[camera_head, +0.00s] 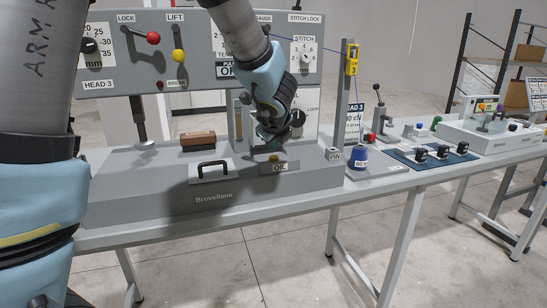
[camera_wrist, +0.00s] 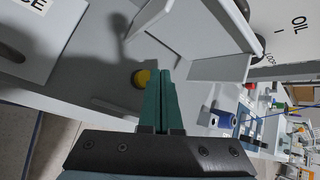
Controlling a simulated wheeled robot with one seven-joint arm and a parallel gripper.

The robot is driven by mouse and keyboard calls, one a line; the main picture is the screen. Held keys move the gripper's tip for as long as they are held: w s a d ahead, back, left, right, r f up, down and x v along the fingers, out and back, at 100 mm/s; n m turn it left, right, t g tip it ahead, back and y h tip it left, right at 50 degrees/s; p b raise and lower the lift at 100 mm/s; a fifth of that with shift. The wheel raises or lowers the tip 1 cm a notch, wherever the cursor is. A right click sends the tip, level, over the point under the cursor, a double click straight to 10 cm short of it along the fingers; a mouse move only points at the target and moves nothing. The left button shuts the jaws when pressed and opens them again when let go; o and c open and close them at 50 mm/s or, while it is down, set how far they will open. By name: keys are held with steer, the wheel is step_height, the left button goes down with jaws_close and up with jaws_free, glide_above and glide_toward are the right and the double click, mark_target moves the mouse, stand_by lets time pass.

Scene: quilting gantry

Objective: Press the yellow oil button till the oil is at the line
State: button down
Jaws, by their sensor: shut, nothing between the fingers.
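The yellow oil button (camera_head: 274,157) sits on a grey raised block marked OIL (camera_head: 279,168), at the front of the machine bed. It shows as a yellow dome in the wrist view (camera_wrist: 142,78). My gripper (camera_head: 269,146) is just above and behind the button in the head view. In the wrist view its green fingers (camera_wrist: 159,75) are shut together and empty, their tips just right of the button. I cannot tell whether they touch it. A narrow upright strip (camera_head: 239,112), possibly the oil gauge, is left of my wrist; no level or line is readable.
A black handle (camera_head: 211,168) stands left of the button, with a brown wooden block (camera_head: 198,141) behind it. A blue thread spool (camera_head: 361,157) is to the right. The upright control panel (camera_head: 205,72) rises behind my gripper.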

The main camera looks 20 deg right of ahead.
mark_target(274, 158)
steer(key=shift+f, duration=0.1)
stand_by(0.7)
steer(key=shift+f+b, duration=0.35)
steer(key=shift+b, duration=0.2)
steer(key=shift+f+b, duration=0.5)
steer(key=shift+b, duration=0.05)
stand_by(0.6)
steer(key=shift+r, duration=0.15)
steer(key=shift+r+p, duration=0.75)
steer(key=shift+r, duration=0.05)
step_height(274, 158, up, 5)
steer(key=p, duration=0.4)
steer(key=shift+r+p, duration=0.1)
steer(key=shift+p, duration=0.2)
stand_by(0.7)
